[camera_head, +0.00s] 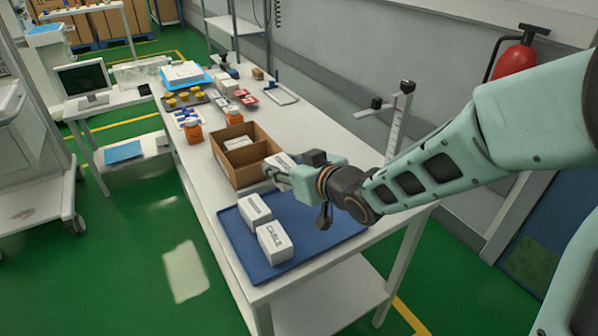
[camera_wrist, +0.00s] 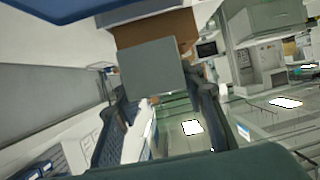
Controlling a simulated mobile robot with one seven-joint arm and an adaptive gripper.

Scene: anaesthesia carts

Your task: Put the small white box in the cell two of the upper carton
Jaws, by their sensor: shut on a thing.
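My gripper (camera_head: 283,174) is shut on a small white box (camera_head: 279,161), held beside the near right side of the open brown carton (camera_head: 256,174). In the wrist view the held box (camera_wrist: 152,68) looks grey between my two fingers (camera_wrist: 155,115), with the brown carton (camera_wrist: 160,27) behind it. The carton has a divider across it. A white item (camera_head: 238,142) lies in its far cell; the near cell looks empty where I can see it. Two more white boxes, one (camera_head: 255,209) behind another marked CABLE (camera_head: 274,243), stand on the blue tray. My gripper hides part of the carton's corner.
The blue tray (camera_head: 318,232) fills the near end of the white table (camera_head: 309,134). Orange bottles (camera_head: 193,131) stand left of the carton. Farther back are yellow-topped items, red items and a clipboard-like frame (camera_head: 281,95). A metal stand (camera_head: 398,120) rises beyond the right edge.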

